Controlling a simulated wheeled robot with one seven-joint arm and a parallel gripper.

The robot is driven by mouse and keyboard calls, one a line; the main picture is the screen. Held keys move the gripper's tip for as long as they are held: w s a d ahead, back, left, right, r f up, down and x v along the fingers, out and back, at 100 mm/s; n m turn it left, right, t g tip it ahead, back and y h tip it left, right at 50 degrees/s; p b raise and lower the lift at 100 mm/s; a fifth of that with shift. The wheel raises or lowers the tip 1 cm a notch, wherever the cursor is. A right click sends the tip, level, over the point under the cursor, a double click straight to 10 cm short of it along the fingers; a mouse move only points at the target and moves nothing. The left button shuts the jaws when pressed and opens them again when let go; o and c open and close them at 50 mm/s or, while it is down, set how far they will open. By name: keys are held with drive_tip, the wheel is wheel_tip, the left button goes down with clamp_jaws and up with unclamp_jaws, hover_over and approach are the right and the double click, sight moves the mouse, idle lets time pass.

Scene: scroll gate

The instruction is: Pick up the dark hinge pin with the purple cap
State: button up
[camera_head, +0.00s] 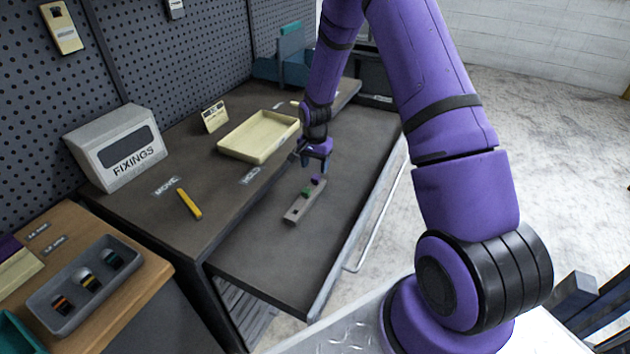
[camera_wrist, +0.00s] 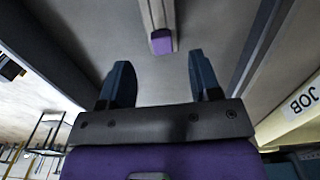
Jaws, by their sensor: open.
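A purple cap (camera_head: 316,179) shows at the far end of a pale block (camera_head: 297,213) on the lower grey surface. The dark shaft of the pin under it cannot be made out. A green piece (camera_head: 307,190) sits beside it on the block. My gripper (camera_head: 316,165) is just above and beyond the purple cap, with its fingers pointing down. In the wrist view, my gripper (camera_wrist: 161,82) is open and empty. The purple cap (camera_wrist: 162,41) lies ahead of the gap between the fingers, apart from both, at the end of the block (camera_wrist: 157,12).
A cream tray (camera_head: 258,151) stands on the raised bench to the left. A yellow bar (camera_head: 188,203), a FIXINGS box (camera_head: 116,147) and a grey tray (camera_head: 65,319) with coloured pieces are further left. The lower surface around the block is clear.

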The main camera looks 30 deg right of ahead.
sight(315, 178)
drive_tip(key=shift+w+d+f, duration=0.1)
drive_tip(key=shift+f, duration=1.6)
drive_tip(key=shift+w+d+f, duration=0.1)
drive_tip(key=shift+f, duration=1.6)
drive_tip(key=c, duration=1.1)
drive_tip(key=shift+o, duration=0.2)
drive_tip(key=shift+r, duration=0.1)
